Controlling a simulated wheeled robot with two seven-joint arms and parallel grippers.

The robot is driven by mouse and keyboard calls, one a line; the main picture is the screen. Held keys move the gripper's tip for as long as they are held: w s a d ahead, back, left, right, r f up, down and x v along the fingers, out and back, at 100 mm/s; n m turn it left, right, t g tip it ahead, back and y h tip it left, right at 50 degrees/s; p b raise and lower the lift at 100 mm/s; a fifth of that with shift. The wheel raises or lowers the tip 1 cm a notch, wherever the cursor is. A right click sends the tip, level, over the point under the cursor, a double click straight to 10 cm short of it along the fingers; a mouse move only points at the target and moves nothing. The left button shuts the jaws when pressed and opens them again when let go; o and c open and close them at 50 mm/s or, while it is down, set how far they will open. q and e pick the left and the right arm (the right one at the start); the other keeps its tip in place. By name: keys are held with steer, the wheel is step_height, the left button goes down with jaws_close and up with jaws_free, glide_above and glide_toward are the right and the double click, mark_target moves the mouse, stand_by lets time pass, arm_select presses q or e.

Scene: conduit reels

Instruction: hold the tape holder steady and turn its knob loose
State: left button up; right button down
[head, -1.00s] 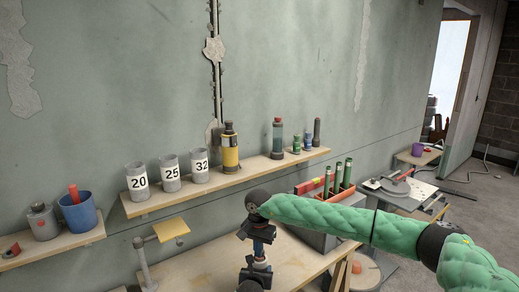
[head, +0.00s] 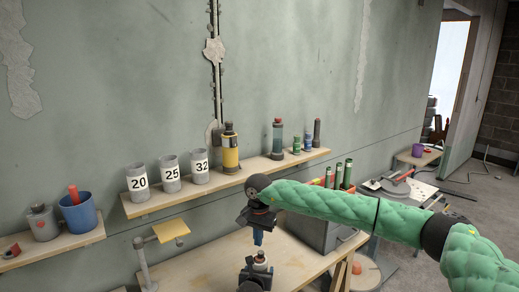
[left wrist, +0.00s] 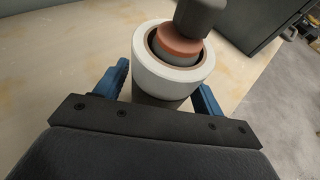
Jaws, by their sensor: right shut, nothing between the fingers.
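The tape holder (head: 261,259) stands low in the middle of the head view, small and partly hidden. In the left wrist view it shows as a pale roll (left wrist: 151,78) on a dark body, with a reddish-brown disc (left wrist: 178,45) and a dark knob-like cylinder (left wrist: 201,14) on top. My left gripper (left wrist: 162,88) has one blue finger on each side of the holder; whether they press on it is unclear. My right gripper (head: 258,239) points down just above the holder. Its fingers are shut and empty, with a small gap to the holder.
A wooden workbench (head: 205,262) lies beneath, mostly bare at left. A grey box (head: 330,232) with green tubes stands behind my right arm. A wall shelf (head: 230,180) carries numbered grey cups, a yellow bottle and several cylinders. A small yellow platform (head: 171,230) stands left of the bench's middle.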

arm_select(q)
steer(key=shift+o, duration=0.7)
steer(key=shift+r, duration=0.1)
